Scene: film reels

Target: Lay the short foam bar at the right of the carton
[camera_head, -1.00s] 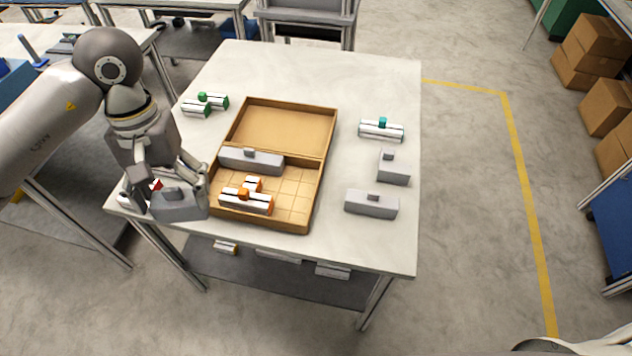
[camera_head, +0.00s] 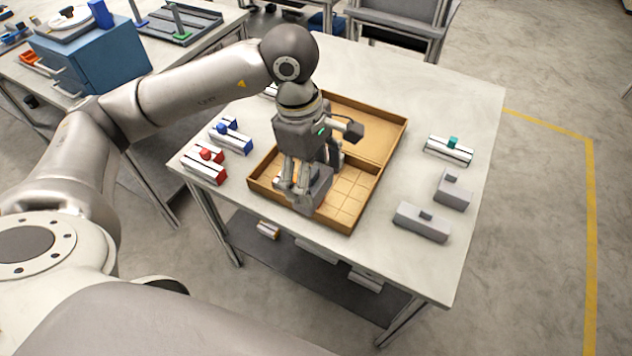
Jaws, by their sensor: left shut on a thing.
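My left gripper (camera_head: 303,190) is over the near, gridded half of the brown cardboard carton (camera_head: 362,218), shut on a grey foam bar (camera_head: 320,187). The fingers cover much of the bar, and I cannot tell whether it touches the carton floor. Bare grid cells show to the right of the bar. The gripper and arm hide the carton's left part and middle, including the long grey bar and the orange-topped reel piece seen earlier. My right gripper is not in view.
On the table (camera_head: 400,265) right of the carton lie a teal-knobbed white piece (camera_head: 449,151) and two grey foam blocks (camera_head: 453,190) (camera_head: 422,222). Left of the carton are blue-knobbed (camera_head: 230,137) and red-knobbed (camera_head: 204,166) pieces. The table's front right is clear.

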